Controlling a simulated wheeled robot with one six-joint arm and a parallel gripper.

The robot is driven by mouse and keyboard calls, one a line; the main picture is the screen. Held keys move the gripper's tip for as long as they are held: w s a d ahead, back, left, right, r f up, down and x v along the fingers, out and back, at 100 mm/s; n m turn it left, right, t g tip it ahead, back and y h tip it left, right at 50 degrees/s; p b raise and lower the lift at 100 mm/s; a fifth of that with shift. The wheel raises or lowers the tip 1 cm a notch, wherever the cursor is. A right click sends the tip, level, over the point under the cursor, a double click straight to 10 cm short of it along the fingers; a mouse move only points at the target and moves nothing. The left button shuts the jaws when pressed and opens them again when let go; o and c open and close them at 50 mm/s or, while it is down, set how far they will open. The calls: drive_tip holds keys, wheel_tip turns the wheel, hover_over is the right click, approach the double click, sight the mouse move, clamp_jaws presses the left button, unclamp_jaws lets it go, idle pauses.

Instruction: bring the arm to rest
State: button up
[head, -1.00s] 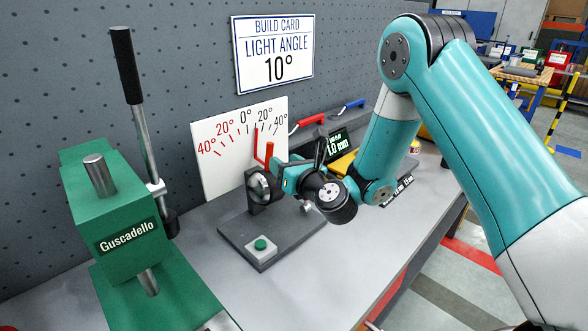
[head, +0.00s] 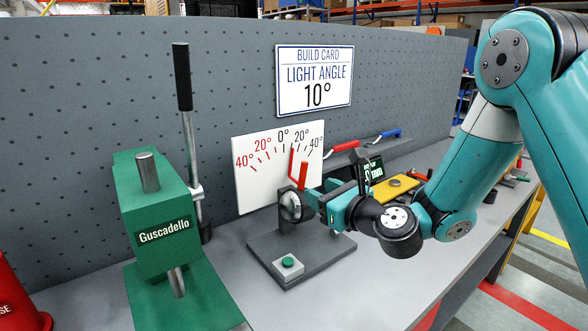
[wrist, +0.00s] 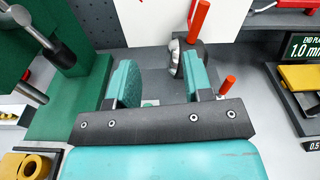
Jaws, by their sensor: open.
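My arm (head: 478,165) reaches in from the right over the workbench, bent at the elbow and wrist. My gripper (head: 310,202) is in front of the light-angle fixture (head: 278,262), close to its round metal knob (head: 290,207) with the red pointer (head: 302,175). In the wrist view, my gripper (wrist: 160,88) has its two teal fingers apart with nothing between them. The knob (wrist: 176,55) and red pointer (wrist: 198,30) stand beyond the fingers. Whether a finger touches the knob I cannot tell.
A green Guscadello press (head: 155,205) with an upright black-handled lever (head: 182,78) stands left. The angle dial board (head: 262,170) and pegboard (head: 225,90) are behind. A yellow part (head: 397,187) lies to the right. A red container (head: 18,300) is at the far left. Bare bench (head: 400,285) shows in front.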

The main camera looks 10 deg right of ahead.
drive_tip(key=s+a+r+n+g+y, duration=0.1)
drive_tip(key=s+a+r+n+g, duration=0.15)
drive_tip(key=s+n+g, duration=0.5)
drive_tip(key=s+a+r+n+g+y, duration=0.1)
drive_tip(key=s+a+r+n+g, duration=0.2)
drive_tip(key=s+n, duration=0.85)
drive_tip(key=s+d+f+n+g+h, duration=0.1)
drive_tip(key=s+d+n+g+h, duration=0.3)
drive_tip(key=s+n, duration=0.8)
drive_tip(key=d+n+h, duration=0.2)
drive_tip(key=d+n, duration=0.1)
drive_tip(key=n, duration=0.1)
drive_tip(key=shift+d+f+n, duration=0.2)
drive_tip(key=shift+f+n, duration=0.2)
drive_tip(key=shift+g, duration=0.25)
